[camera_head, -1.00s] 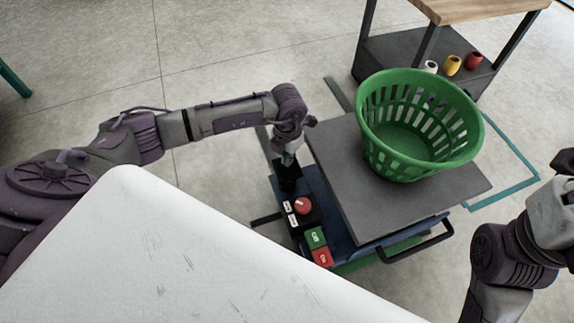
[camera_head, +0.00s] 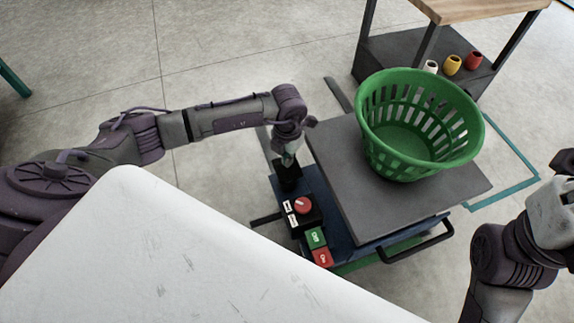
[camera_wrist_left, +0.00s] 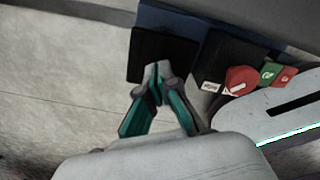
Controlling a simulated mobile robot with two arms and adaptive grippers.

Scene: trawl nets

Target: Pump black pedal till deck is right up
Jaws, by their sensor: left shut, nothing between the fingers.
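The black pedal (camera_head: 286,180) sits at the near left end of the blue lift cart. It also shows in the left wrist view as a dark square plate (camera_wrist_left: 165,42). My left gripper (camera_head: 289,161) points down over the pedal, shut and empty. In the left wrist view its fingertips (camera_wrist_left: 156,72) overlap the pedal; I cannot tell for sure whether they touch it. The grey deck (camera_head: 350,200) lies above the blue base, with a green basket (camera_head: 405,170) on it. My right arm shows at the right edge, but its gripper is out of frame.
Beside the pedal are a red knob (camera_head: 302,205), a green button (camera_head: 316,238) and a red button (camera_head: 322,257). A black handle (camera_head: 420,249) sticks out at the cart's end. A wooden-topped table (camera_head: 470,10) with small cups on its lower shelf stands behind.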

